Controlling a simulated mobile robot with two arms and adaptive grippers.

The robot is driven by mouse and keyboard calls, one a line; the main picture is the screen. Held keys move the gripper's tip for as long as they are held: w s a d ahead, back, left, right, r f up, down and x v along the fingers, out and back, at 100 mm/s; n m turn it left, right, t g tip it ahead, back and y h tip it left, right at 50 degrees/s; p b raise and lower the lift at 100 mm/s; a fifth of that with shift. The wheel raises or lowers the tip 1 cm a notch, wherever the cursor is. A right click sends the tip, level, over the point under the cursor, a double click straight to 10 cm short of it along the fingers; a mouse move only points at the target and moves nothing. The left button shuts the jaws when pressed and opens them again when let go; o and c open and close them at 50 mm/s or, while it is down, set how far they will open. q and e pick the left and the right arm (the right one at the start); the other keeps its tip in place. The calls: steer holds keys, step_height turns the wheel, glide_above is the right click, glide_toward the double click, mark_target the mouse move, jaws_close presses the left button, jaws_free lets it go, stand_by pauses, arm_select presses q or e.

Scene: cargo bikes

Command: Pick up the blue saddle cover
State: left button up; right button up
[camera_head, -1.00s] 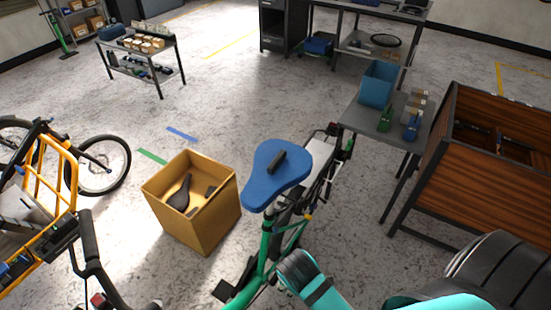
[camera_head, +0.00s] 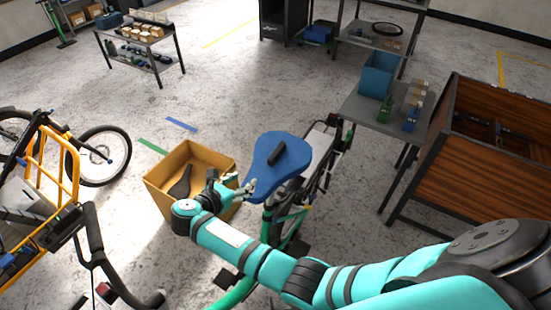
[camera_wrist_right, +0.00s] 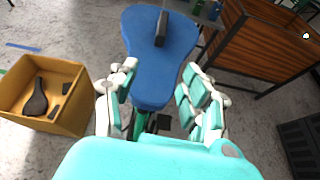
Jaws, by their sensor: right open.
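The blue saddle cover (camera_head: 291,160) sits on top of the green bike's saddle. It is broad at the back and narrow at the front, with a dark strip standing on its upper face. My right gripper (camera_head: 245,187) is at the cover's narrow front end. In the right wrist view the cover (camera_wrist_right: 158,75) lies ahead, its narrow end between the two spread fingers of my right gripper (camera_wrist_right: 156,85). The fingers look apart from the cover's sides; whether either touches is hard to tell. My left gripper is not in view.
A yellow box (camera_head: 165,200) holding a dark saddle (camera_head: 181,183) stands left of the bike. An orange cargo bike (camera_head: 55,170) is at the left. A grey table (camera_head: 358,112) with a blue bin (camera_head: 378,75) and a wooden cargo box (camera_head: 470,170) are at the right.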

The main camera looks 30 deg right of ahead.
steer(key=b, duration=0.9)
glide_toward(271, 159)
steer(key=shift+n+h, duration=0.3)
steer(key=w+d+f, duration=0.2)
steer(key=shift+w+d+f, duration=0.15)
steer(key=shift+d+f, duration=0.15)
steer(key=shift+f, duration=0.05)
steer(key=shift+w+d, duration=0.25)
steer(key=shift+d, duration=0.1)
steer(key=b+x, duration=0.4)
steer(key=b, duration=0.1)
steer(key=shift+s+d, duration=0.1)
steer(key=shift+d, duration=0.2)
steer(key=shift+w+d+f+b, duration=0.1)
steer(key=shift+w+d+b, duration=0.15)
steer(key=shift+d+b, duration=0.1)
steer(key=shift+c, duration=0.3)
jaws_close()
